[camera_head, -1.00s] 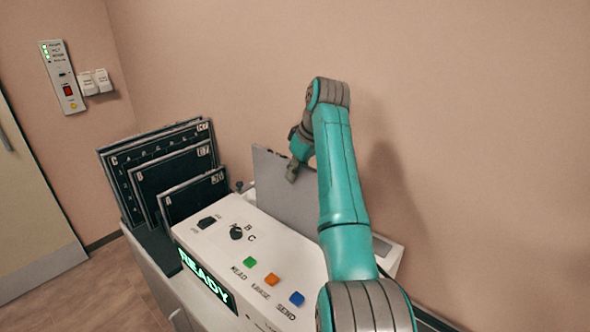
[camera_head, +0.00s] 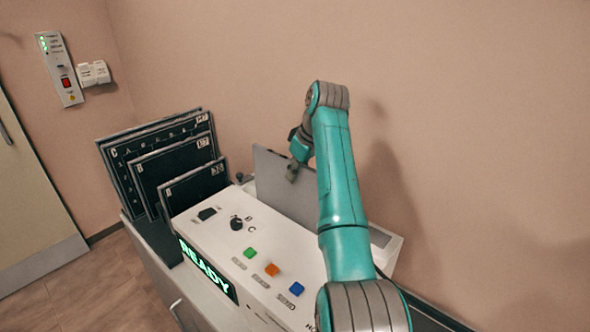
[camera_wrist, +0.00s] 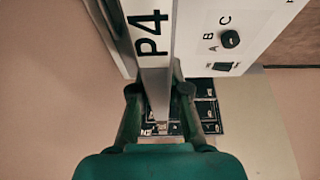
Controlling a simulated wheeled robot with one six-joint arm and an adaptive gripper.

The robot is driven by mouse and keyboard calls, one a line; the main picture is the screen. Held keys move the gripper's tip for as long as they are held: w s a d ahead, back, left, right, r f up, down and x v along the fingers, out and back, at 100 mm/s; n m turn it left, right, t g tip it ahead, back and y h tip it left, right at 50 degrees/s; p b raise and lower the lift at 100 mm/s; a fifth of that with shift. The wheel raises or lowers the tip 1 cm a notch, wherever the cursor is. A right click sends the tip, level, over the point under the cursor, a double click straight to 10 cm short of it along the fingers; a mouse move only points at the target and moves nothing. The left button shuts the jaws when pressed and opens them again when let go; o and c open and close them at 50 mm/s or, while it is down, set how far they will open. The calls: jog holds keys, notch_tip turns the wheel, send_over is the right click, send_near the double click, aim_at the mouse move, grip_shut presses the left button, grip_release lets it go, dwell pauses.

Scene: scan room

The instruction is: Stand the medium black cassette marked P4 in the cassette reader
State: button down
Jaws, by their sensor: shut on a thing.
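The P4 cassette (camera_head: 282,187) shows its grey broad face in the head view, upright at the back of the white cassette reader (camera_head: 222,218). Its lower edge is hidden behind the reader's top. In the wrist view its pale edge carries the black P4 marking (camera_wrist: 150,35), with white reader housing (camera_wrist: 228,38) beside it. My gripper (camera_head: 293,170) is shut on the cassette's upper edge; its two fingers pinch that edge in the wrist view (camera_wrist: 157,95). I cannot tell how deep the cassette sits in the reader. The reader's display reads READY.
Several black cassettes (camera_head: 190,185) stand in a dark rack (camera_head: 155,240) left of the reader. The reader's top has a knob (camera_head: 236,224) and green, orange and blue buttons (camera_head: 271,269). The wall is close behind; a wall panel (camera_head: 60,70) hangs at far left.

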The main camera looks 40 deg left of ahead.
jog(key=shift+f, duration=0.7)
jog(key=c, duration=1.1)
grip_release()
jog(key=shift+f, duration=0.1)
jog(key=v, duration=1.2)
